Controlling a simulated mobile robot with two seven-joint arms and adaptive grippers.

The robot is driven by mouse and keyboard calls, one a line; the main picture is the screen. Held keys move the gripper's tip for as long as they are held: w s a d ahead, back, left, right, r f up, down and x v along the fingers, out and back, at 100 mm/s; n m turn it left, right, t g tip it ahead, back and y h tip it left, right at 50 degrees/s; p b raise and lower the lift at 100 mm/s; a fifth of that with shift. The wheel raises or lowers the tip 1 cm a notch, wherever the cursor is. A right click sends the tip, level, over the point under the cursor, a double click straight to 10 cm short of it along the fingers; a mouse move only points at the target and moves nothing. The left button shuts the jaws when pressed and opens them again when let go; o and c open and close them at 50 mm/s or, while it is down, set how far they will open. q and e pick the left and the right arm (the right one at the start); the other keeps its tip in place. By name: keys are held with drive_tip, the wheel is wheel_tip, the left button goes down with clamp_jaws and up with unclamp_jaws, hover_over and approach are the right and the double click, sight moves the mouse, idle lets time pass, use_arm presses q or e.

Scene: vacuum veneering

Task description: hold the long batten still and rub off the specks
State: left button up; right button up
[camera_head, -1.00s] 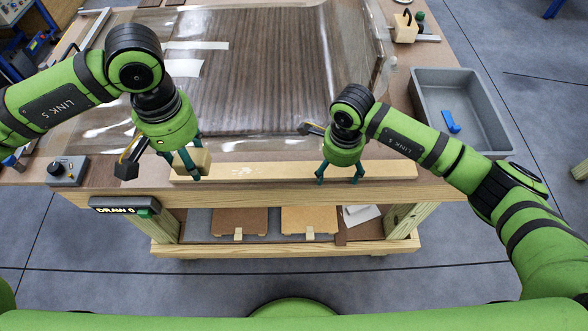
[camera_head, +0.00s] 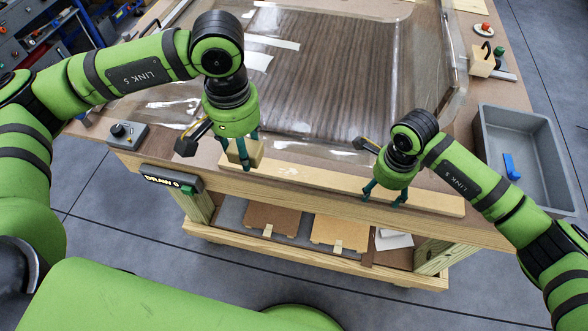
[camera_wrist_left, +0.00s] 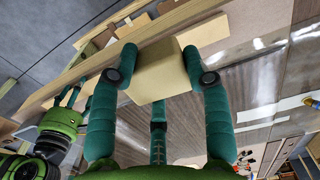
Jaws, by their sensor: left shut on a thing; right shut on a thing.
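The long pale batten (camera_head: 335,184) lies along the front edge of the bench. Faint pale marks show on its top, right of the block; they are too small to tell clearly. My left gripper (camera_head: 242,152) is shut on a tan block (camera_head: 246,155), at the batten's left end. The left wrist view shows the block (camera_wrist_left: 160,72) between the green fingers; whether it touches the batten I cannot tell. My right gripper (camera_head: 384,194) is shut on the batten, right of its middle, fingers pointing down. It also shows in the left wrist view (camera_wrist_left: 66,98).
A clear sheet over dark veneer (camera_head: 330,75) covers the bench behind the batten. A grey bin (camera_head: 535,185) with a blue item stands at right. A control box with a knob (camera_head: 127,134) sits at left. Brown boards (camera_head: 272,219) lie on the shelf below.

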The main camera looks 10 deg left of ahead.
use_arm(q)
hover_over(272, 167)
wheel_tip(272, 167, down, 6)
drive_tip(key=shift+d+f, duration=0.1)
drive_tip(key=shift+f, duration=3.95)
drive_tip(key=shift+d+f, duration=0.2)
drive_tip(key=shift+d, duration=3.95)
drive_tip(key=shift+a, duration=4)
drive_tip(key=shift+a+r, duration=0.15)
drive_tip(key=shift+a, duration=0.05)
wheel_tip(272, 167, up, 8)
